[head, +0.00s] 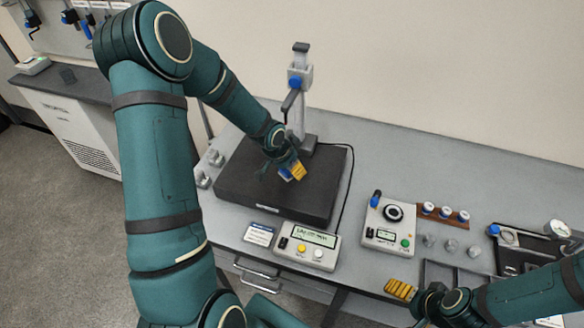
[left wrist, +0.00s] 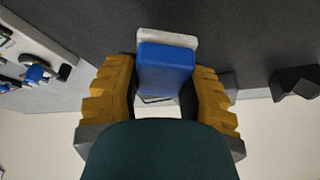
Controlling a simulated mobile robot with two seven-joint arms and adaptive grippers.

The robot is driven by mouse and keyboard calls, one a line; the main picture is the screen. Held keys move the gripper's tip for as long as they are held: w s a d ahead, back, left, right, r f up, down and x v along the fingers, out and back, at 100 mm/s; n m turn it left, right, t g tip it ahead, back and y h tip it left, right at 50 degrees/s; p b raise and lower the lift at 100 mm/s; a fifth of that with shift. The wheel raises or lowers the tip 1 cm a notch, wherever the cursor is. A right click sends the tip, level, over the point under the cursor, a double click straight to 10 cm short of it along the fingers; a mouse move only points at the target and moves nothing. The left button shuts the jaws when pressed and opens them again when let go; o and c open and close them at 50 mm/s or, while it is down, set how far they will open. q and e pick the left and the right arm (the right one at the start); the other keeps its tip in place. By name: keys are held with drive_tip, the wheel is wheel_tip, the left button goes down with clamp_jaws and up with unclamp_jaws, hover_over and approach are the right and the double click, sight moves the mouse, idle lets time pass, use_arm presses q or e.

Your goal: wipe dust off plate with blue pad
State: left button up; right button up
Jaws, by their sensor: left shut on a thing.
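The dark plate (head: 260,198) is a thick black slab on the grey bench; its dark surface fills the top of the left wrist view (left wrist: 235,30). My left gripper (head: 293,172) is over the plate's back half, its yellow fingers shut on the blue pad (left wrist: 165,70). The pad is a blue block with a whitish layer (left wrist: 165,38) at its far side, and a bit of blue shows in the head view (head: 285,174). I cannot tell if it touches the plate. No dust is clearly visible. My right gripper (head: 400,289) is at the front right; its finger gap is unclear.
A gauge stand (head: 297,95) rises at the plate's back edge. Small metal blocks (head: 210,165) lie left of it. A display box (head: 307,247) and a dial box (head: 390,224) stand in front and to the right. A rack of white-topped pieces (head: 445,213) is farther right.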

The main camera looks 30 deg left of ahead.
use_arm(q)
drive_tip(key=shift+r+p, duration=0.55)
drive_tip(key=shift+r, duration=0.55)
drive_tip(key=shift+r+p, duration=1.15)
drive_tip(key=shift+r, duration=0.4)
drive_tip(key=shift+f, duration=0.1)
